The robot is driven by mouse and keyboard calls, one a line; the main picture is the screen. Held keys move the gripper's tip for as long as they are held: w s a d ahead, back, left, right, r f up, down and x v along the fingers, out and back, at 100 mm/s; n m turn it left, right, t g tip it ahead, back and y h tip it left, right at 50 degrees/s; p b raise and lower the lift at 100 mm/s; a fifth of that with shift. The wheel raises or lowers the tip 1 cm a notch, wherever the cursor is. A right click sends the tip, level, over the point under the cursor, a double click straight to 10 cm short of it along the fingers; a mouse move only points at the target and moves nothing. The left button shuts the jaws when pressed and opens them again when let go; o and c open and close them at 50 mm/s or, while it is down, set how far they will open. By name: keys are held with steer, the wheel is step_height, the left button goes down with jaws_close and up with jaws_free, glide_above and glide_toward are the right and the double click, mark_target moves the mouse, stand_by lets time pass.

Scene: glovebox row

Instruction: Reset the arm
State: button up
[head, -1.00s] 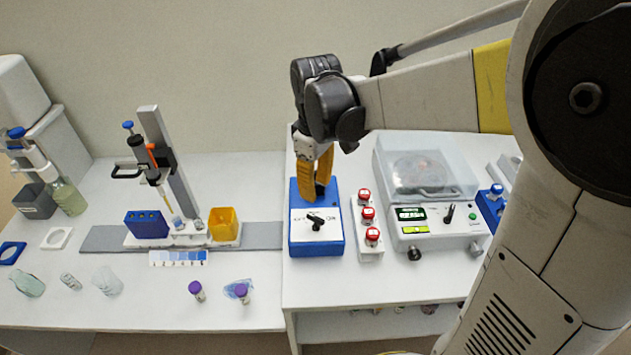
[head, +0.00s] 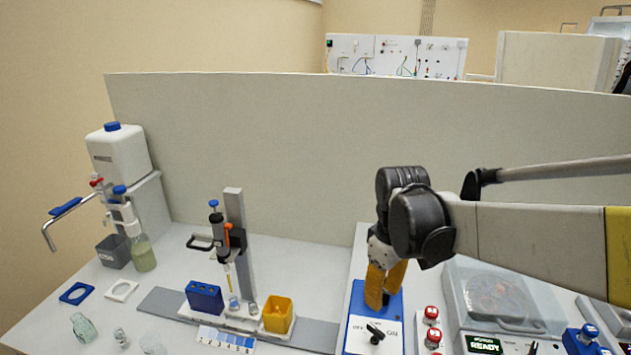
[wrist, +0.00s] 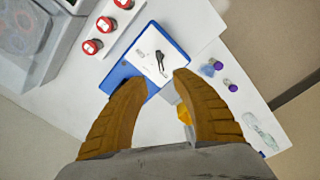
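My gripper (head: 386,287) hangs from my arm at the right of the head view, with its yellow fingers pointing down over the back part of a blue box with a white face and a black knob (head: 375,334). In the wrist view my gripper (wrist: 151,92) has its two fingers well apart, with nothing between them. The blue box (wrist: 171,44) lies beyond the fingertips there. The gripper appears above the box; I cannot tell the exact gap.
Red-capped vials (head: 432,325) and a lidded device with a READY display (head: 490,343) stand right of the box. A pipette stand (head: 235,230), blue rack (head: 204,297) and yellow cup (head: 278,315) stand left. A tall grey panel (head: 300,150) runs behind.

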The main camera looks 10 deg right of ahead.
steer(key=s+f+m+t+b, duration=0.1)
steer(key=s+m+t+b, duration=0.3)
steer(key=s+m+t, duration=0.3)
steer(key=shift+s, duration=2.5)
stand_by(0.4)
